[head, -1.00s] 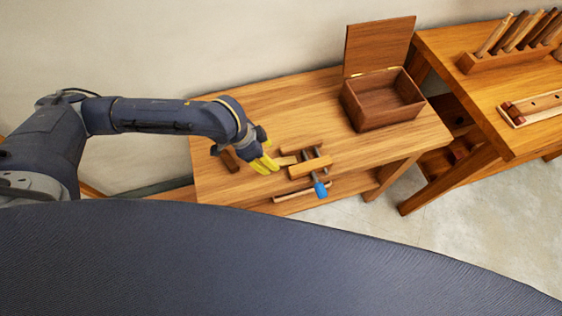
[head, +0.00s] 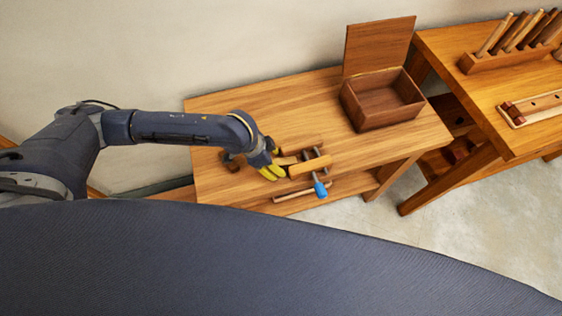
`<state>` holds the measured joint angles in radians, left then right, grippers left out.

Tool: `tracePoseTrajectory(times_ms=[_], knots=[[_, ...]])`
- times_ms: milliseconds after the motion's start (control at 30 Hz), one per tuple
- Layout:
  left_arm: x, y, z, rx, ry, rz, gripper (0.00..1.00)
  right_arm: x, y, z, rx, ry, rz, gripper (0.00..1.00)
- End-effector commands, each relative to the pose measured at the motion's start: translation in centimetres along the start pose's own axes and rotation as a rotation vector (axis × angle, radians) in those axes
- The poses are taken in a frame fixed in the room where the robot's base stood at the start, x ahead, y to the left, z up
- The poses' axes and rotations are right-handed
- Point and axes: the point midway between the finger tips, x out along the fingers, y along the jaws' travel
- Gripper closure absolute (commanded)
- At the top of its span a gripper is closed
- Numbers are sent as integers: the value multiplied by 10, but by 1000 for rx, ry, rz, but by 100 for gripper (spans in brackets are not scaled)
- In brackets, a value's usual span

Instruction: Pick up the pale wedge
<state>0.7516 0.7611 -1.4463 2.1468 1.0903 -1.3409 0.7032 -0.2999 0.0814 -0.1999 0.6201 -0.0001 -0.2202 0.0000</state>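A small pale wooden piece (head: 287,160), which looks like the pale wedge, lies on the bench beside the wooden clamp (head: 310,167) with the blue handle. Its left end is close to my gripper and partly hidden, so I cannot tell whether they touch. My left gripper (head: 272,173) points down at the bench, just left of the clamp. Its two yellow fingertips are close together, and I cannot tell whether anything is between them. My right gripper is not in view.
An open-lidded wooden box (head: 382,101) stands at the bench's back right. A brown block (head: 230,161) lies left of my gripper, partly hidden. A second bench (head: 487,85) with a tool rack (head: 511,55) stands at right. The bench's back left is clear.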

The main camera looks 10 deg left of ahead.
Motion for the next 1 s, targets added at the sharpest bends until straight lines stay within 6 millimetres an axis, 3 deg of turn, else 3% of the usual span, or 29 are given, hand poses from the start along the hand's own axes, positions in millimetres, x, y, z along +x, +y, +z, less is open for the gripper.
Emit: tracePoseTrajectory(times_ms=[67, 433, 1000], knots=[[0, 0, 0, 0, 0, 0, 51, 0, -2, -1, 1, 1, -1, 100], [0, 0, 0, 1, 0, 0, 94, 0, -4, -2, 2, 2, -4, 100], [-8, -1, -4, 3, 2, -2, 95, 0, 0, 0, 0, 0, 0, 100]])
